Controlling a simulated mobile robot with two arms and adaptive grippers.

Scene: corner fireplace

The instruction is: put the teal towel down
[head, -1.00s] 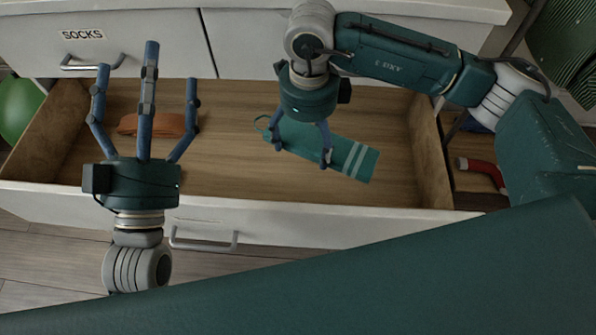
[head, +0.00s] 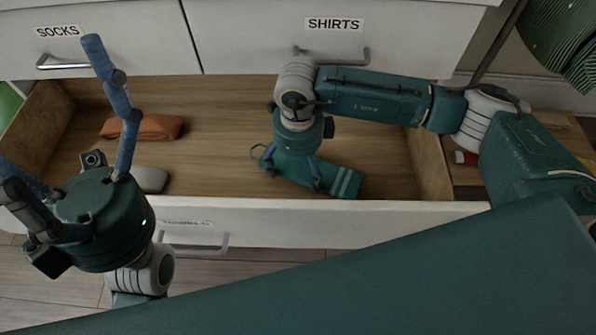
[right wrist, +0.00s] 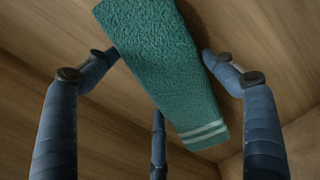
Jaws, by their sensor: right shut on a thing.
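The teal towel (head: 338,179), with pale stripes near one end and a small loop at the other, is inside the open wooden drawer. My right gripper (head: 293,182) points down into the drawer, shut on the towel. In the right wrist view the towel (right wrist: 165,65) lies between my fingers, with the drawer's wooden floor behind it. The towel is low over that floor; I cannot tell whether it touches. My left gripper (head: 65,135) is open and empty, its fingers spread, over the drawer's front left part.
The open drawer (head: 400,208) also holds a brown folded item (head: 142,128) and a grey item (head: 150,179) at the left. Closed drawers labelled SOCKS (head: 58,31) and SHIRTS (head: 335,24) are behind. The drawer floor between the brown item and the towel is clear.

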